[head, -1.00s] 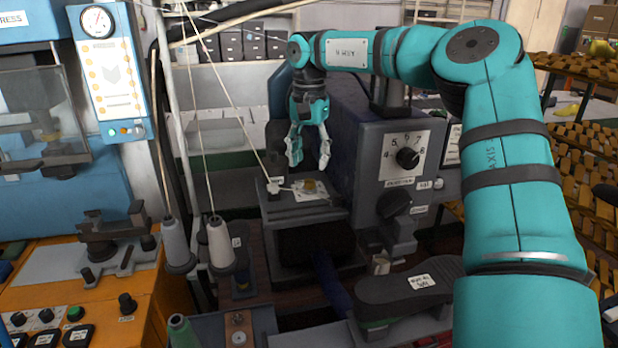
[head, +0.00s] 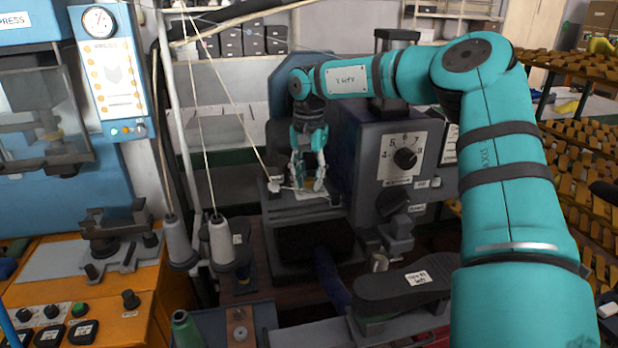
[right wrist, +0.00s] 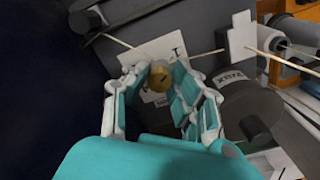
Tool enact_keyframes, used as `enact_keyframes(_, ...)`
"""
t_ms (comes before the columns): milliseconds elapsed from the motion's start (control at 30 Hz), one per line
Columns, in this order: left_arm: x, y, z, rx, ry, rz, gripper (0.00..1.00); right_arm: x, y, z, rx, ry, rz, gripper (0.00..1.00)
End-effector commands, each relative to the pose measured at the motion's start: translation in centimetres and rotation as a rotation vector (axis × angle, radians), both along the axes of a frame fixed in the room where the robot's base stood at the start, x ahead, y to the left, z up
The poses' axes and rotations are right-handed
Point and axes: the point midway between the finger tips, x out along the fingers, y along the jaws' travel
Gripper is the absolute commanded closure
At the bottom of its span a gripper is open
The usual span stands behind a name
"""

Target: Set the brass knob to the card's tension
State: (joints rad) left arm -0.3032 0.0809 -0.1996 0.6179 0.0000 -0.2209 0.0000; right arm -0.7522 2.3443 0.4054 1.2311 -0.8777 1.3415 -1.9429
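The small brass knob (right wrist: 160,77) has a dark mark on its top and sits on a pale dial plate (right wrist: 165,47). In the head view the knob (head: 311,185) shows partly between my fingers, on the machine's ledge. My right gripper (head: 308,186) points down over it. In the right wrist view the fingers of the right gripper (right wrist: 159,70) stand open on either side of the knob, very close to it; I cannot tell whether they touch. A white card (head: 418,278) with small writing lies on a dark shoe sole; I cannot read it surely. My left gripper is not in view.
A grey machine panel (head: 425,160) with a numbered dial and black knob (head: 405,158) stands right of my gripper. Thread cones (head: 221,243) and taut threads are left of it.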

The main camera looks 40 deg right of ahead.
Motion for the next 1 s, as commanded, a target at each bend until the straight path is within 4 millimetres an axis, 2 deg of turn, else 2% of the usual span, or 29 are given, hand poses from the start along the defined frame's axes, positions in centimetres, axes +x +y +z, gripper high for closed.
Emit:
enact_keyframes(33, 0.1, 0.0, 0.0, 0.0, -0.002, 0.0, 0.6, 0.0, 0.0, 0.0, -0.001, -0.001, 0.0, 0.93)
enact_keyframes(100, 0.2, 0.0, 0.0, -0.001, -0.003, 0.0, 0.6, 0.0, 0.0, 0.0, -0.001, -0.001, 0.0, 1.0)
enact_keyframes(467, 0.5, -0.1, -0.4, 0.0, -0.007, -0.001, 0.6, 0.1, 0.0, -0.1, -0.001, -0.002, -0.046, 1.0)
enact_keyframes(667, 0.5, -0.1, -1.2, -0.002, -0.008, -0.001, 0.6, 0.1, -0.1, -0.2, -0.004, -0.001, -0.161, 1.0)
enact_keyframes(1000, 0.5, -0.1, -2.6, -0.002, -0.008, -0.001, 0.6, 0.1, -0.1, -0.2, -0.004, -0.002, -0.471, 1.0)
